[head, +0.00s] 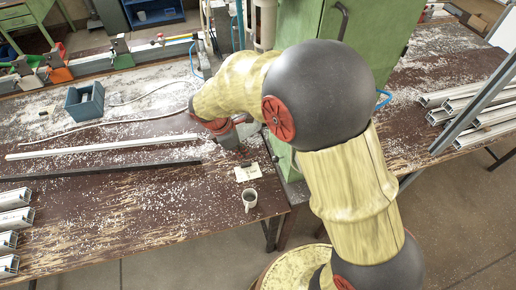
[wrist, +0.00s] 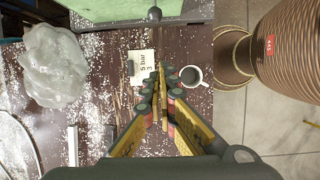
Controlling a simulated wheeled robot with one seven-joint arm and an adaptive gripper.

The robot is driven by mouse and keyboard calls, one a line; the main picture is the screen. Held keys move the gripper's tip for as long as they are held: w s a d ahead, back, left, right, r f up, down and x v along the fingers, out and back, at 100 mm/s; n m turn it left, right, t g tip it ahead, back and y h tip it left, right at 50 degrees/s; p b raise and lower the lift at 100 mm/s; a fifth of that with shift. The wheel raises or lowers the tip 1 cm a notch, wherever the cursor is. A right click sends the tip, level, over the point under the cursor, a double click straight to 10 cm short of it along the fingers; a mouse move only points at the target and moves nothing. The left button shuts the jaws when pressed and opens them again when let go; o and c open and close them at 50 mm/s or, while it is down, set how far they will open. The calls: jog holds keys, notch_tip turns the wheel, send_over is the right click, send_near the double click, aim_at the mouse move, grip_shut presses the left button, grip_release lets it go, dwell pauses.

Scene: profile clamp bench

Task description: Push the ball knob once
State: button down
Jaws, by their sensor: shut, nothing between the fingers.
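The ball knob (wrist: 154,14), a small dark ball, shows at the top of the wrist view, against the edge of a green machine housing (wrist: 110,10). A thin stem seems to run down from it. My gripper (wrist: 162,72) is shut and empty, with its fingertips below the knob in the wrist view and apart from it. In the head view my gripper (head: 228,138) is small and dark above the bench, beside the green cabinet (head: 345,40). I cannot make out the knob in the head view; my arm covers part of the cabinet side.
A white mug (head: 250,199) and a paper note (head: 248,173) lie near the bench's right edge; the wrist view shows the mug (wrist: 191,76) and note (wrist: 142,66) close by. A clear plastic bag (wrist: 55,65), blue-grey bin (head: 85,102) and long profiles (head: 100,147) are left.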

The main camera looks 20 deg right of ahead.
jog(key=shift+d+r+n, duration=0.1)
jog(key=shift+n, duration=0.8)
jog(key=w+d+f+b, duration=0.1)
jog(key=d+f, duration=0.6)
jog(key=f, duration=0.2)
jog(key=shift+d+f, duration=0.25)
jog(key=shift+f, duration=0.05)
